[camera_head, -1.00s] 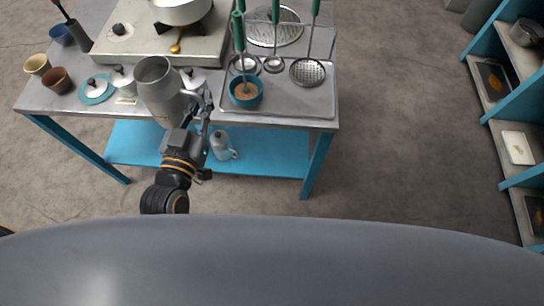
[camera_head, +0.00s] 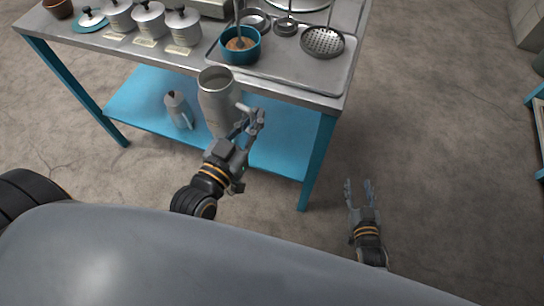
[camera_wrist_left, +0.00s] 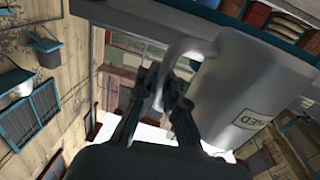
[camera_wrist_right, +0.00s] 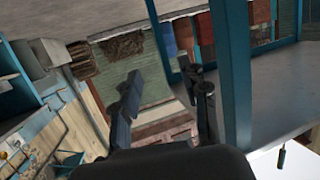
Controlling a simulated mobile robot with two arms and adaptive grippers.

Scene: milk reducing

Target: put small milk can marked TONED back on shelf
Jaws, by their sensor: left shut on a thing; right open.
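A metal milk can (camera_head: 214,108) with an open top is held upright by my left gripper (camera_head: 250,122) in front of the table's front edge. In the left wrist view the can (camera_wrist_left: 250,75) carries a pale label (camera_wrist_left: 254,119) of which only the letters "ED" show, and the gripper (camera_wrist_left: 160,88) is shut on its handle (camera_wrist_left: 180,48). The blue lower shelf (camera_head: 135,96) shows beneath and behind the can. My right gripper (camera_head: 359,185) is open and empty, right of the table's front leg; it also shows in the right wrist view (camera_wrist_right: 164,84).
A grey lidded pot (camera_head: 178,108) stands on the blue lower shelf, left of the can. The tabletop holds lidded canisters (camera_head: 150,20), a teal cup (camera_head: 241,50) and strainers (camera_head: 322,41) on a tray. A table leg (camera_head: 318,165) stands between my grippers.

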